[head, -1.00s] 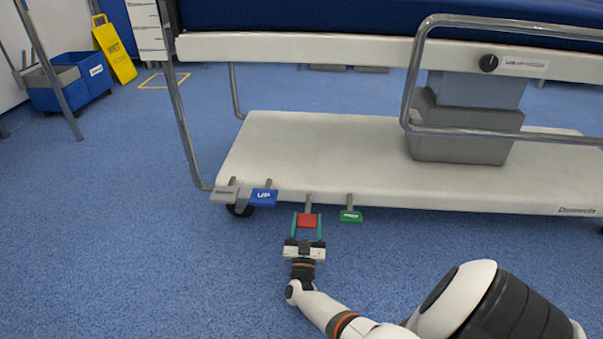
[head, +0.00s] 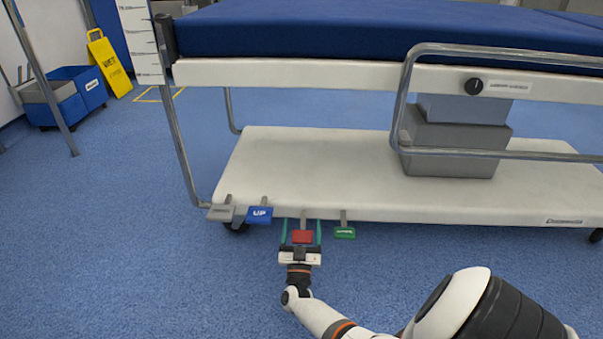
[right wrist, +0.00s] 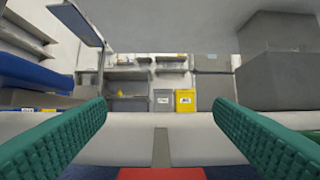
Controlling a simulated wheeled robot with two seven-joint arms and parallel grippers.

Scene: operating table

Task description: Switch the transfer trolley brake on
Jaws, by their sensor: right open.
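The transfer trolley (head: 330,170) has a white lower deck with a row of foot pedals along its near edge. The red pedal (head: 302,237) sits on a grey stem between a blue pedal and a green pedal (head: 344,233). My right gripper (head: 301,229) is open, with its green fingers on either side of the red pedal. I cannot tell whether they touch it. In the right wrist view the red pedal (right wrist: 160,173) shows at the bottom edge, its grey stem (right wrist: 161,147) between the spread fingers. My left gripper is not in view.
The blue pedal (head: 259,215) marked UP and a grey pedal (head: 221,212) stand to the left, by a castor. A bent side rail (head: 398,110) hangs at the right. A yellow wet-floor sign (head: 109,62) stands far left. The near floor is clear.

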